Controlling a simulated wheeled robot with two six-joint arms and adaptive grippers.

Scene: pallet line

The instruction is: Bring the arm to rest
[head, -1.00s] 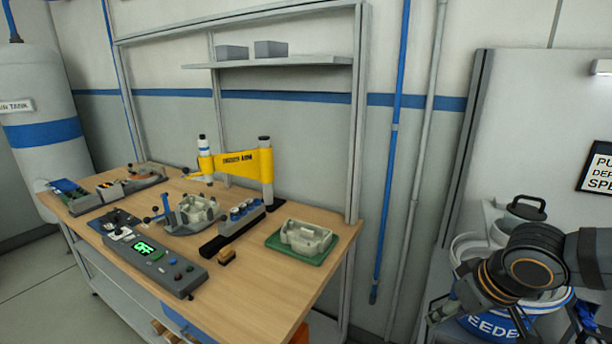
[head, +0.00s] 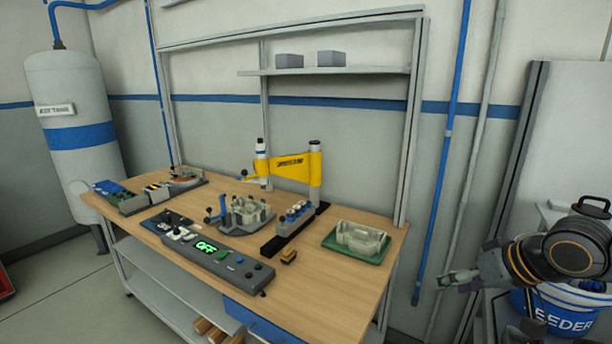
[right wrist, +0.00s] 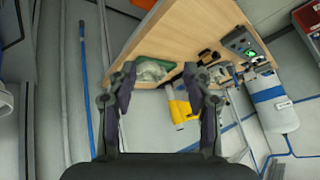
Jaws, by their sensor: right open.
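The bench, green tray and yellow arm lie beyond the fingers in that view. The yellow swing arm (head: 290,165) stands on its post at the back of the workbench (head: 330,285). My left gripper is not in view.
On the bench are a control box (head: 215,252) with a green OFF display, a clamped fixture (head: 245,212) and a green tray (head: 357,243) with a grey part. A bucket (head: 560,310) stands at the right. A tank (head: 80,130) is at the left.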

